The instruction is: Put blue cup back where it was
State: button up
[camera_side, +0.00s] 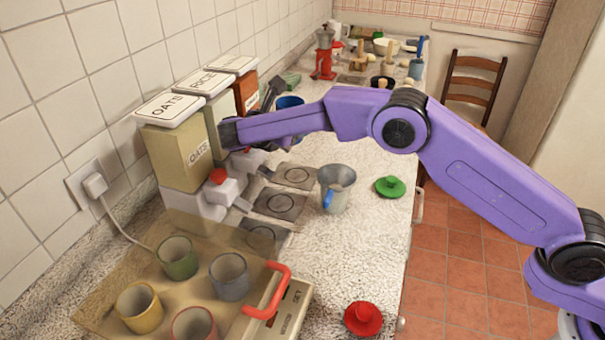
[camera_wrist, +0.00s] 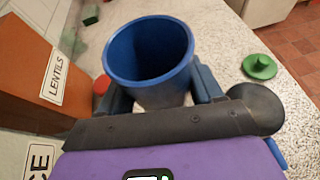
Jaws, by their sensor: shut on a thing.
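The blue cup (camera_side: 290,102) is upright behind my purple arm at the far end of the dispenser row, partly hidden by the arm. In the wrist view, the blue cup (camera_wrist: 148,50) is open-topped and empty as far as I see, with a dark finger on each side. My gripper (camera_wrist: 162,88) is shut on its sides. Whether the cup's base touches the counter is hidden. Square dark pads with ring marks lie in a row before the dispensers: a far one (camera_side: 297,176), a middle one (camera_side: 280,205) and a near one (camera_side: 262,237).
Oats (camera_side: 178,155), rice (camera_side: 221,112) and lentils (camera_wrist: 45,70) dispensers stand left along the tiled wall. A metal jug (camera_side: 336,190), green lid (camera_side: 390,187) and red lid (camera_side: 363,318) are on the counter.

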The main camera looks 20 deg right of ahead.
jog(key=s+a+n+t+y, duration=0.2)
jog(key=s+a, duration=0.1)
jog(key=s, duration=0.6)
jog(key=s+a+n+t+y, duration=0.2)
jog(key=s+a+n, duration=0.1)
jog(key=s, duration=0.7)
jog(key=s+d+n+t+y, duration=0.1)
jog(key=s+d+n+y, duration=0.35)
jog(key=s+d, duration=0.7)
jog(key=shift+m, duration=0.25)
jog(key=w+a+f, duration=0.8)
jog(key=w+f, duration=0.1)
jog(key=shift+w+a+f, duration=0.1)
jog(key=shift+a+f, duration=0.2)
jog(key=shift+w+a+f, duration=0.3)
jog(key=shift+w+f, duration=0.1)
jog(key=shift+f, duration=1.75)
jog(key=shift+f, duration=0.15)
